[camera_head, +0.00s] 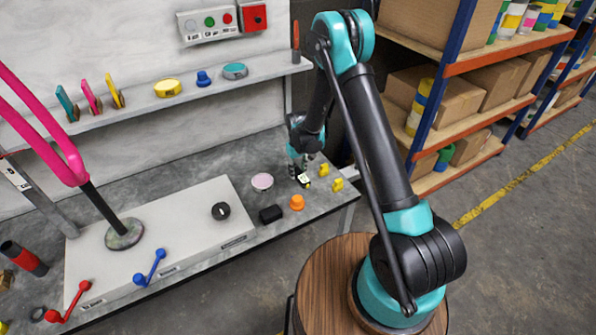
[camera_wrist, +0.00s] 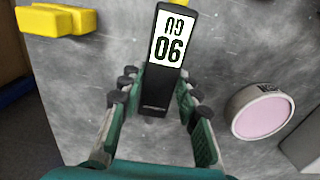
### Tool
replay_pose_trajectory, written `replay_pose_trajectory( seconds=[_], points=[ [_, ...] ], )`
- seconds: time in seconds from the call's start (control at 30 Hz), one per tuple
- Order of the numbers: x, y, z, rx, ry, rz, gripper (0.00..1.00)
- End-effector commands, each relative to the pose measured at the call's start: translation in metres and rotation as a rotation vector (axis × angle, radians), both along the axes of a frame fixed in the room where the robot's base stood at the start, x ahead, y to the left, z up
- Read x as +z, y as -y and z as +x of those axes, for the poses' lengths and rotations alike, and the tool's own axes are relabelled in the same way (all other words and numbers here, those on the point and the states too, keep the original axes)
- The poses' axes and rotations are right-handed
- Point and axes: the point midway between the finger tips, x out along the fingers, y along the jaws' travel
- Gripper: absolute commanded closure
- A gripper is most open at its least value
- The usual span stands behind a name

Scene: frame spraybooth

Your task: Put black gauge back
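The black gauge (camera_wrist: 158,95) is a slim black device with a white display showing large dark digits, upside down in the wrist view. In the head view the gauge (camera_head: 304,180) is small, on the grey bench near its right end, below my gripper (camera_head: 299,165). In the wrist view my gripper (camera_wrist: 160,88) is open, with its green-padded fingers on both sides of the gauge's near part. The fingertips look close to its sides; I cannot tell whether they touch. The gauge's far end runs to the top of the wrist view.
A pink-topped round piece (camera_head: 262,181) lies left of the gauge; yellow blocks (camera_head: 338,184) lie to its right. An orange knob (camera_head: 297,202) and a black box (camera_head: 271,214) stand in front. A wall shelf (camera_head: 140,105) holds several coloured items. A loaded rack (camera_head: 470,66) stands right.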

Motion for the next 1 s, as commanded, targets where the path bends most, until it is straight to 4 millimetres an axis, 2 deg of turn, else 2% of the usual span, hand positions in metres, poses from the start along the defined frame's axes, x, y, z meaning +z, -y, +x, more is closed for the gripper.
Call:
replay_pose_trajectory(
  seconds=[0.03,0.17,0.57,0.77,1.0],
  points=[
    [0.000,0.000,0.000,0.000,0.000,0.000,0.61],
    [0.000,0.000,0.000,0.000,0.000,0.000,0.45],
    [0.006,0.000,0.000,0.000,0.000,0.000,0.44],
    [0.033,0.000,0.000,0.000,0.000,0.000,0.44],
    [0.079,0.000,0.000,0.000,0.000,0.000,0.44]
  ],
)
